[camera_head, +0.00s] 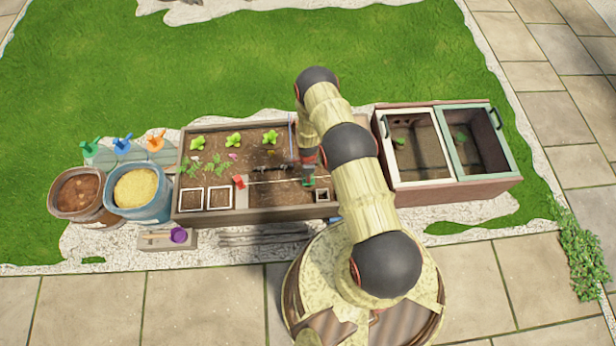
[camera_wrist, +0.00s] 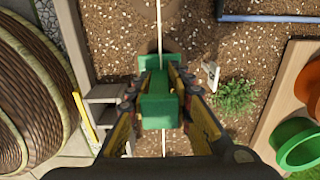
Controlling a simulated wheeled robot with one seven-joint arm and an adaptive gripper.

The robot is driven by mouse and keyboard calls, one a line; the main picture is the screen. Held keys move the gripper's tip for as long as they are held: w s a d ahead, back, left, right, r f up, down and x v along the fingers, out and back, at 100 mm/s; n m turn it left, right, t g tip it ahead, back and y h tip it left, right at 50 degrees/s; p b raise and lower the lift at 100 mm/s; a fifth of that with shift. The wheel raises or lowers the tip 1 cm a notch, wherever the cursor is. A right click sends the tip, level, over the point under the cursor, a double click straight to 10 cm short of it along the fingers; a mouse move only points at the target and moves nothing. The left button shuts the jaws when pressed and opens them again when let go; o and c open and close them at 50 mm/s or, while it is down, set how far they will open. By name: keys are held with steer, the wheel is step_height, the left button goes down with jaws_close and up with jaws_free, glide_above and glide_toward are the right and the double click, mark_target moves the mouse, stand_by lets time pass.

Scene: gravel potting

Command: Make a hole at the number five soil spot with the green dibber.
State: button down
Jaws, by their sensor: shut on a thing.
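My gripper (camera_head: 308,172) is over the soil bed near its right part. In the wrist view, my gripper (camera_wrist: 160,88) is shut on the green dibber (camera_wrist: 158,110), with its green grip between the fingers. The green dibber also shows as a small green patch in the head view (camera_head: 309,184). Its tip is hidden, so I cannot tell whether it touches the soil. A small white tag (camera_wrist: 210,74) stands in the soil right of the dibber in the wrist view; its number is not readable. The soil (camera_wrist: 115,30) around the dibber looks level.
A pale string (camera_wrist: 158,30) runs across the bed under the dibber. A framed box (camera_head: 419,145) stands right of the bed.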

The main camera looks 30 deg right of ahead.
steer(key=shift+r+p, duration=1.9)
steer(key=shift+r, duration=1.65)
steer(key=shift+r+p, duration=1.45)
steer(key=shift+r, duration=1.1)
steer(key=shift+w+f, duration=0.1)
